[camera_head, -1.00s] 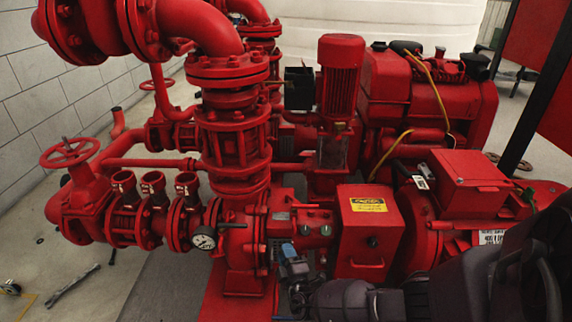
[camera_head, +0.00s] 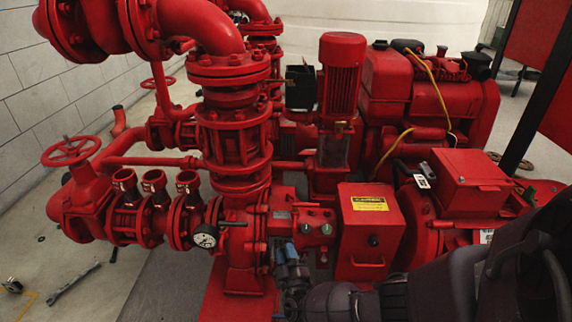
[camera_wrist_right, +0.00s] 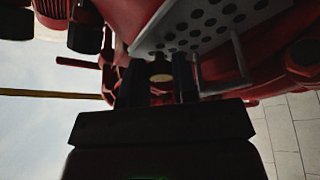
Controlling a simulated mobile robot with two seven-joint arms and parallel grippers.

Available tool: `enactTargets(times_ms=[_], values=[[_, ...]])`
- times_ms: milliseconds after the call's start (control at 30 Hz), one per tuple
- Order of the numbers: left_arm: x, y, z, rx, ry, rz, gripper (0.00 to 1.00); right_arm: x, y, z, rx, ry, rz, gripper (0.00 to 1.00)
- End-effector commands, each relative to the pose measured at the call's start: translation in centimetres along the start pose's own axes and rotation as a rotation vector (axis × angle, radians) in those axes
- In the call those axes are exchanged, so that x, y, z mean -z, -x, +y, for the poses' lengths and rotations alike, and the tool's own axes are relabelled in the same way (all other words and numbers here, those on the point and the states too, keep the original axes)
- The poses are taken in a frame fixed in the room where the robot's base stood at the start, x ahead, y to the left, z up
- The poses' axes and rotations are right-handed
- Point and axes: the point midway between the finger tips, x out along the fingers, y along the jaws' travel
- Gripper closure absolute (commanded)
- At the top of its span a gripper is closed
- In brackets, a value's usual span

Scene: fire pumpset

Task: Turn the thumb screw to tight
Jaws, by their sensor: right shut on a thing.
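My right gripper (camera_head: 289,254) reaches in from the lower right, its tip against the red pump housing (camera_head: 247,250), just left of the red box with the yellow label. In the right wrist view its two dark fingers (camera_wrist_right: 159,82) stand on either side of a small round brass-coloured piece (camera_wrist_right: 160,78), apparently the thumb screw, and are shut on it. In the head view the gripper hides this piece. How tight the screw is cannot be told. My left gripper is out of view.
The red box (camera_head: 368,230) stands close to the right of my gripper. A pressure gauge (camera_head: 205,238) sits to its left. A perforated grey plate (camera_wrist_right: 205,25) and a thin rod (camera_wrist_right: 240,58) lie close beyond the fingers.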

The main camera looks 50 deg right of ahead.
Motion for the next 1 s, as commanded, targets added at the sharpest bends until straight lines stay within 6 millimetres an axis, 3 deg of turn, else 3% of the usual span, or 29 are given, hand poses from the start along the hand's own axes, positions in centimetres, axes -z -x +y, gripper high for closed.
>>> enactTargets(times_ms=[233, 267, 333, 767, 1000], values=[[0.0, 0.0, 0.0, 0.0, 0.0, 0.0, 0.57, 0.3, 0.1, -0.2, 0.003, -0.005, 0.003, 0.97], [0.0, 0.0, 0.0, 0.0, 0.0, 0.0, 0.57, 0.3, 0.1, -0.2, 0.003, -0.005, 0.003, 0.72], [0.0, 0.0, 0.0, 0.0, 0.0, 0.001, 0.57, 0.3, 0.1, -0.2, 0.002, -0.004, 0.002, 0.63], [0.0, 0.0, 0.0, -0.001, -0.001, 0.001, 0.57, 0.1, 0.1, 0.0, 0.001, -0.001, 0.001, 0.63], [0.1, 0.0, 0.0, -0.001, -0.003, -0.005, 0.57, 0.1, 2.8, 0.0, 0.002, -0.002, 0.0, 0.63]])
